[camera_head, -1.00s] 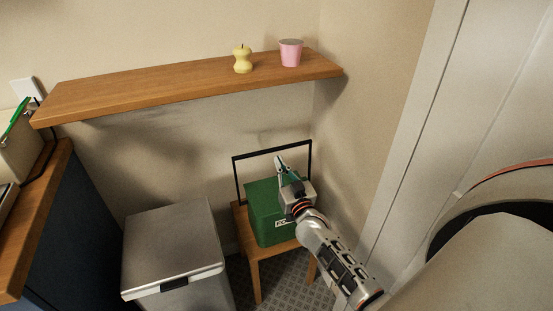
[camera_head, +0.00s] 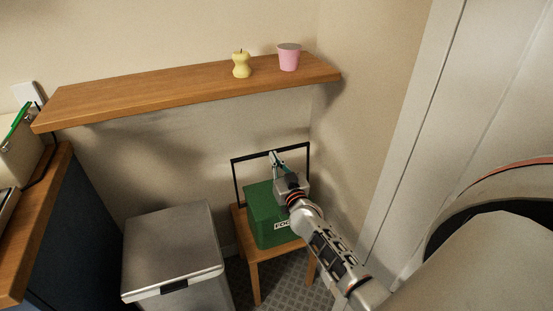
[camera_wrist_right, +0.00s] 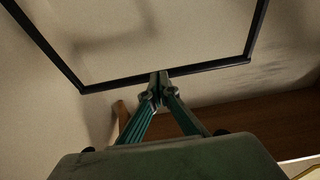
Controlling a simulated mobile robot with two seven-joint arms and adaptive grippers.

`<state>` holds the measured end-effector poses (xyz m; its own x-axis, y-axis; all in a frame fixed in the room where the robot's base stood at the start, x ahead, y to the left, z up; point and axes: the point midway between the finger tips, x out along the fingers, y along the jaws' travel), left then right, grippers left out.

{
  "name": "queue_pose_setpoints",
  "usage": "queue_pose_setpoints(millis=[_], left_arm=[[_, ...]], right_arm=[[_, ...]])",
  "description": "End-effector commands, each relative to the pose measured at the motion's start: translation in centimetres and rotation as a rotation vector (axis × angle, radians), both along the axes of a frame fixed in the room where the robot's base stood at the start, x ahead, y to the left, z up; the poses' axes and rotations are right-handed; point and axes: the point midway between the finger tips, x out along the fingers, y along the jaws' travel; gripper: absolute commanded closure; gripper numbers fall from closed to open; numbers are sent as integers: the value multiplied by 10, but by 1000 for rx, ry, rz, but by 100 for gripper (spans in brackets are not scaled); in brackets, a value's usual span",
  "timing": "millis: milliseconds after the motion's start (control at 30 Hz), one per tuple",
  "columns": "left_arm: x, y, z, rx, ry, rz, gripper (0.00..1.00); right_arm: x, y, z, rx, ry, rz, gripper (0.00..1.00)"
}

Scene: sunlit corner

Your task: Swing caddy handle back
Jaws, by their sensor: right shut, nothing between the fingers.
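A green caddy (camera_head: 262,209) with a white label on its front sits on a small wooden stool. Its thin black handle (camera_head: 234,180) stands up above the box, toward the wall. My right gripper (camera_head: 274,154) is shut and empty, with its fingertips at the handle's top bar. In the right wrist view the shut fingertips (camera_wrist_right: 159,77) overlap the handle's bar (camera_wrist_right: 208,69); I cannot tell whether they touch it. My wrist hides part of the caddy's top and right side. My left gripper is not in view.
A wooden shelf (camera_head: 150,93) with a yellow apple-shaped object (camera_head: 241,66) and a pink cup (camera_head: 289,58) runs above the caddy. A grey lidded bin (camera_head: 172,249) stands left of the stool (camera_head: 254,270). Walls close in behind and to the right.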

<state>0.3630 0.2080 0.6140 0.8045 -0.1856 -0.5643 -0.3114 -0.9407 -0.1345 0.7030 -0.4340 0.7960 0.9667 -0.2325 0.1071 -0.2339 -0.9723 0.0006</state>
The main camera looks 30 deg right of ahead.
Motion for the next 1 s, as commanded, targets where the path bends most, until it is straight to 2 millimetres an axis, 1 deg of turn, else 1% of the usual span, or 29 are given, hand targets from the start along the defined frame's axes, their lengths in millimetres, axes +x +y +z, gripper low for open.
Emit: queue_pose_setpoints(millis=[33,167,233,367,567,667,800,1000], left_arm=[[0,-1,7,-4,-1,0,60],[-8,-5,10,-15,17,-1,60],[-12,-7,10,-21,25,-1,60],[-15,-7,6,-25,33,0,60],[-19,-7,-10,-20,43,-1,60],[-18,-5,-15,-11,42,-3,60],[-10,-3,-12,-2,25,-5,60],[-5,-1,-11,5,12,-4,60]], right_arm=[[2,0,7,5,8,-1,100],[9,-1,8,19,56,0,100],[15,-3,6,16,69,1,100],[28,-6,0,16,69,1,100],[54,-12,-13,17,72,0,100],[65,-15,-17,17,73,0,100],[77,-19,-22,17,73,0,100],[88,-21,-25,17,71,0,100]])
